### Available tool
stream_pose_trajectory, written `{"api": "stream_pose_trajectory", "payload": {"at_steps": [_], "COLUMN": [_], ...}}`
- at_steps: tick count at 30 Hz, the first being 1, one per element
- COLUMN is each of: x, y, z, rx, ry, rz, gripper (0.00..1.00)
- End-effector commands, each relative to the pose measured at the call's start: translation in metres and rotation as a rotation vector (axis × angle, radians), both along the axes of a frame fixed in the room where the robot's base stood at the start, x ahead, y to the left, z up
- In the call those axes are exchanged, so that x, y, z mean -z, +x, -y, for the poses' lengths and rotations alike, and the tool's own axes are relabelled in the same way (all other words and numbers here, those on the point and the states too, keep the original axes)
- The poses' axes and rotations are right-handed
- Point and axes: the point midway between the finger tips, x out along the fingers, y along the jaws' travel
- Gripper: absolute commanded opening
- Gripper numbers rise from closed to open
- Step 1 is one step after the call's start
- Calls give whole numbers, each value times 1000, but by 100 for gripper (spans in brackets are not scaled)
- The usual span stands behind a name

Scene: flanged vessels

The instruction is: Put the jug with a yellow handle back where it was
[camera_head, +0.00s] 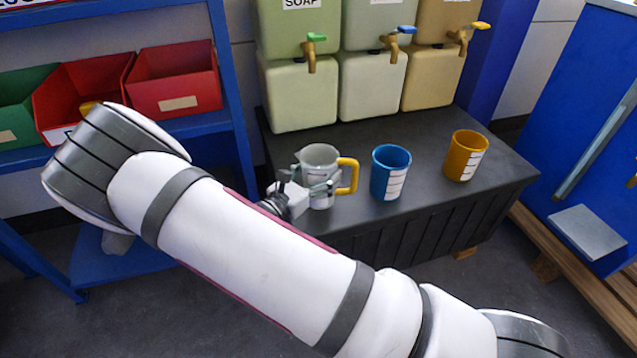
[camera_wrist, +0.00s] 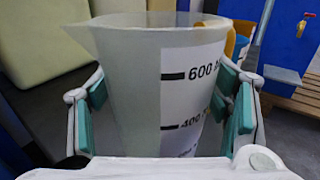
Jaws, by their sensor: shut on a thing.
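The jug with a yellow handle (camera_head: 320,160) is a pale grey, see-through jug on the left part of the dark bench. It looks upright, and its yellow handle (camera_head: 349,176) points right. My gripper (camera_head: 319,189) is shut on the jug's body from the front left. In the wrist view the jug (camera_wrist: 150,90) fills the space between my two green-padded fingers (camera_wrist: 165,115), with volume marks facing me and its spout to the left. I cannot tell whether its base touches the bench.
A blue jug (camera_head: 390,172) and an orange jug (camera_head: 466,155) stand to the right on the bench (camera_head: 430,200). Soap dispensers with taps (camera_head: 311,50) stand behind. A blue shelf with red bins (camera_head: 175,80) is at left. A blue cabinet (camera_head: 590,110) is at right.

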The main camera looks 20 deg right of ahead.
Motion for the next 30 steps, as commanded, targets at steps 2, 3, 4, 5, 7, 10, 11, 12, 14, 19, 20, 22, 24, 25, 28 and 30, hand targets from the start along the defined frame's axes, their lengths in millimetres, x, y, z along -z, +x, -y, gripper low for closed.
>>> {"api": "stream_pose_trajectory", "payload": {"at_steps": [2, 3, 4, 5, 7, 10, 11, 12, 14, 19, 20, 22, 24, 25, 28, 30], "x": [15, 21, 24, 27, 29, 27, 27, 27, 28, 30, 30, 30, 30, 30, 30, 28], "y": [0, 0, 0, 0, -1, -1, -1, -1, -1, -1, -1, -1, -1, -1, -1, -1], "z": [0, 0, 0, 0, 0, 0, 0, 0, 0, 0, 0, 0, 0, 0, 0, 0], "rx": [0, 0, 0, 0, 1, 1, 1, 1, 1, 0, 0, 0, 0, 0, 0, 0], "ry": [-1, -1, -1, -1, 0, 0, 0, 0, 0, 0, 1, 1, 1, 0, 0, 0], "rz": [-2, -2, -1, -1, 0, 0, 0, 0, 0, 0, -1, -1, -1, 0, 0, 0], "gripper": [32, 32, 32, 32, 32, 32, 32, 32, 32, 89, 91, 91, 91, 91, 91, 91]}}
